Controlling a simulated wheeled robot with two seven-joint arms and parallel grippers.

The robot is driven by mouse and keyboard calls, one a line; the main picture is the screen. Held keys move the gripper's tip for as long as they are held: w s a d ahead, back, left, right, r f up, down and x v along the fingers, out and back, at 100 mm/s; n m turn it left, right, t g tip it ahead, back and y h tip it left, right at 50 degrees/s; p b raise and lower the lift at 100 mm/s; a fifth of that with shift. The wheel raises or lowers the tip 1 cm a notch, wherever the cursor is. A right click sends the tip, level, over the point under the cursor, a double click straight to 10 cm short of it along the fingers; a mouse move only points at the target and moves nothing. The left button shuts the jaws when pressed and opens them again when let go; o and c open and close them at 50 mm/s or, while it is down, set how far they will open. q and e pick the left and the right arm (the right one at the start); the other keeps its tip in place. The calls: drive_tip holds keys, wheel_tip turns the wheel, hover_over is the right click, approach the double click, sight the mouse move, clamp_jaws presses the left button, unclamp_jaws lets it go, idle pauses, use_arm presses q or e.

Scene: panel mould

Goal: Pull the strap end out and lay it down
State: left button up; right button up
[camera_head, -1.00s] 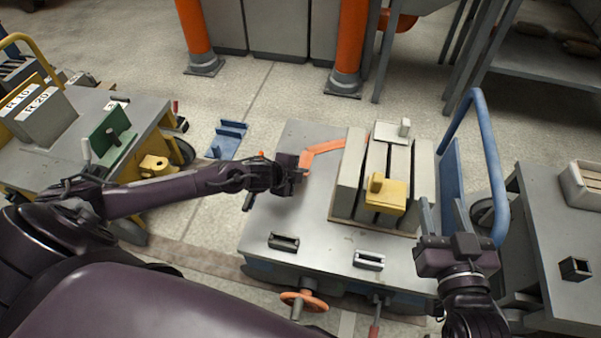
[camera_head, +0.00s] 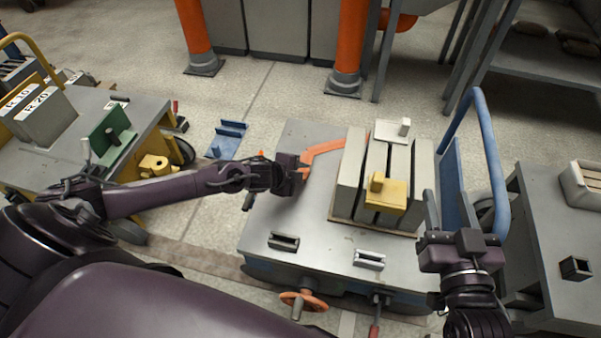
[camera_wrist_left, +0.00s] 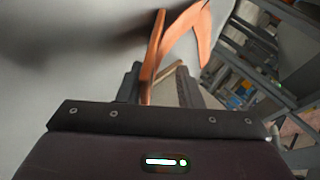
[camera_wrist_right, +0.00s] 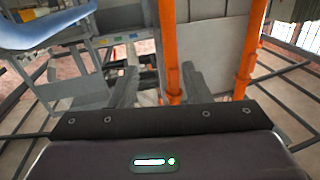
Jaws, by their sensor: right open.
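An orange strap (camera_head: 323,148) runs from the left side of the panel mould (camera_head: 349,180) out over the grey cart top, with a bend in it. My left gripper (camera_head: 303,170) is at the strap's free end, low over the cart. In the left wrist view the strap (camera_wrist_left: 155,55) comes down between my fingers, close to the left finger, and the fingers stand apart. Whether the strap touches a finger I cannot tell. My right gripper (camera_wrist_right: 160,85) is open and empty, right of the mould near the cart's front right corner.
Two small slotted pieces (camera_head: 284,242) (camera_head: 369,260) lie at the cart's front. A blue handle (camera_head: 490,150) rises at right. The cart's left top is mostly clear.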

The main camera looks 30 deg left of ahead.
idle(0.3)
use_arm(q)
drive_tip(key=shift+s+r, duration=0.15)
drive_tip(key=p+v, duration=0.1)
drive_tip(key=v, duration=0.2)
drive_tip(key=shift+p, duration=0.3)
drive_tip(key=p+v, duration=0.1)
drive_tip(key=v, duration=0.3)
drive_tip(key=shift+s+a+r, duration=0.1)
drive_tip(key=shift+s, duration=0.05)
use_arm(e)
drive_tip(key=s+d+f+g+h, duration=0.1)
drive_tip(key=s+f+g+h, duration=0.1)
drive_tip(key=s+f+g, duration=0.3)
drive_tip(key=s+d+f+g+h, duration=0.1)
drive_tip(key=s+f+g, duration=0.5)
drive_tip(key=f, duration=0.7)
drive_tip(key=shift+s+d+f+h, duration=0.3)
drive_tip(key=shift+s+f+h, duration=0.1)
drive_tip(key=shift+h, duration=0.2)
